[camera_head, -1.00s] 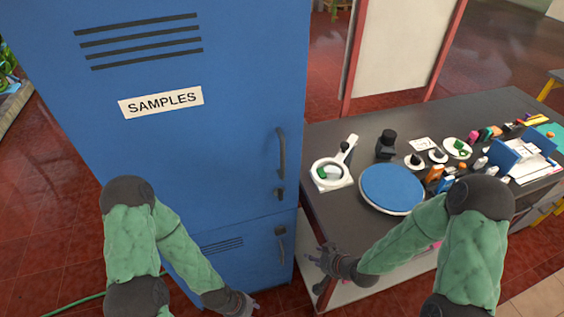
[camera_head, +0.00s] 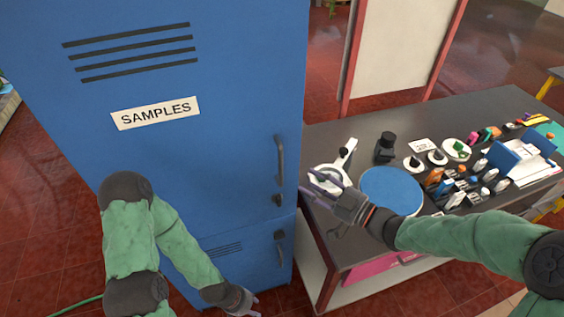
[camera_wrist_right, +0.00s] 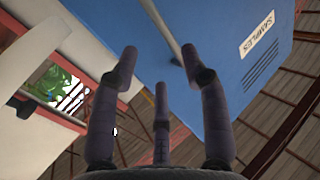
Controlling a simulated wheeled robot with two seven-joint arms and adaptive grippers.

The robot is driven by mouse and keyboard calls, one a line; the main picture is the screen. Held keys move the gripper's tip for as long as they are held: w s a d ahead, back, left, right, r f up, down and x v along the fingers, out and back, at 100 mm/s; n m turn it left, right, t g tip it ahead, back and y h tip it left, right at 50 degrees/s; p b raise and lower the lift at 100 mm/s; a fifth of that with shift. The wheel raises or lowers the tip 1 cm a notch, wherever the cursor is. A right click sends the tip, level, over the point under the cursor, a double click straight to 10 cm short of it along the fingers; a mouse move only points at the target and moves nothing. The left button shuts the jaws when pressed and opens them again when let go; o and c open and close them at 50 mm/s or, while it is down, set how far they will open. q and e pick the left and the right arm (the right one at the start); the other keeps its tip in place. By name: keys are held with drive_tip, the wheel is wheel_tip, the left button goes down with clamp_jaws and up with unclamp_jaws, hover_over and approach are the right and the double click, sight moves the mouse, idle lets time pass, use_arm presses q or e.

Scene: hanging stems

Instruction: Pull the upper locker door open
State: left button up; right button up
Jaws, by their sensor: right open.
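The upper locker door (camera_head: 215,75) is blue, with dark vent slots and a SAMPLES label (camera_head: 155,113). It looks closed. Its dark vertical handle (camera_head: 280,160) is near the right edge, above a small lock (camera_head: 277,200). My right gripper (camera_head: 315,188) is open and empty, to the right of the handle and apart from it. In the right wrist view the grey handle (camera_wrist_right: 160,28) shows beyond the open fingers (camera_wrist_right: 160,68), with the blue door (camera_wrist_right: 225,60) on the right. My left gripper (camera_head: 248,304) is low, in front of the lower door; its finger opening is unclear.
The lower locker door (camera_head: 245,255) has its own handle (camera_head: 280,248). A dark-topped table (camera_head: 325,140) stands close to the locker's right side. It holds a round blue disc (camera_head: 392,190), a white magnifier partly hidden by my right gripper, and several small items.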

sight(282, 167)
drive_tip(key=b+x, duration=0.1)
drive_tip(key=x, duration=0.9)
drive_tip(key=shift+w+a, duration=0.1)
drive_tip(key=shift+w, duration=0.05)
drive_tip(key=shift+c, duration=0.3)
clamp_jaws()
